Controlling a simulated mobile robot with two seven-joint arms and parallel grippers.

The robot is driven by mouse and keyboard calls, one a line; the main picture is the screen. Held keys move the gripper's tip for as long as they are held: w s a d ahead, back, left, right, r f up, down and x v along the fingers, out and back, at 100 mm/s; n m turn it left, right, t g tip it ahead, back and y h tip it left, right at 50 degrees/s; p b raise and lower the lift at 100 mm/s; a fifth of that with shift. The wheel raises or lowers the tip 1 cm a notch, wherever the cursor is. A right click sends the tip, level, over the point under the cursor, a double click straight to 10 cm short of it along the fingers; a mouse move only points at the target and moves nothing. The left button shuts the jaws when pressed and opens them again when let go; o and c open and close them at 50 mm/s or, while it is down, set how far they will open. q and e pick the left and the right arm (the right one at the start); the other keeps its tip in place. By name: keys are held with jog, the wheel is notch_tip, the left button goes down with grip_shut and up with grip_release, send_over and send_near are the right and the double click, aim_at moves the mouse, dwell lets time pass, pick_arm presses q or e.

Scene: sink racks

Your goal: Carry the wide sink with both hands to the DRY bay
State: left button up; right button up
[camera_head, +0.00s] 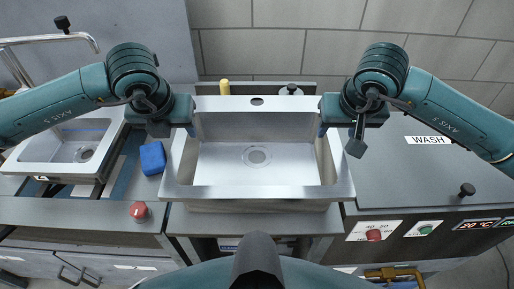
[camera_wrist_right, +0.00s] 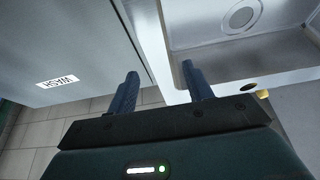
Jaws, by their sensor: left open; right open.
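The wide sink (camera_head: 258,192) is a steel basin with a round drain, standing level on a grey counter in the middle of the head view. It also shows in the right wrist view (camera_wrist_right: 215,65). My left gripper (camera_head: 188,131) is at its left rim and my right gripper (camera_head: 323,130) is at its right rim, both near the back corners. In the right wrist view my right gripper (camera_wrist_right: 160,88) has its fingers apart, with the sink's edge showing between them. Both are open; contact with the rim cannot be told. No DRY label is readable.
A smaller sink (camera_head: 73,146) sits in a rack at the left. A blue sponge (camera_head: 152,158) and a red knob (camera_head: 139,211) lie left of the wide sink. A dark surface with a WASH label (camera_head: 428,140) is at right.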

aim_at(181, 135)
pick_arm(q)
jog(key=shift+x, duration=2.25)
pick_arm(e)
jog(key=shift+x, duration=2.25)
pick_arm(q)
jog(key=shift+c, duration=0.4)
pick_arm(e)
jog(key=shift+c, duration=0.4)
pick_arm(q)
grip_shut()
pick_arm(e)
grip_shut()
pick_arm(q)
jog(key=shift+w+r, duration=0.15)
jog(key=shift+r, duration=0.1)
pick_arm(e)
jog(key=shift+w+r, duration=0.15)
jog(key=shift+r, duration=0.15)
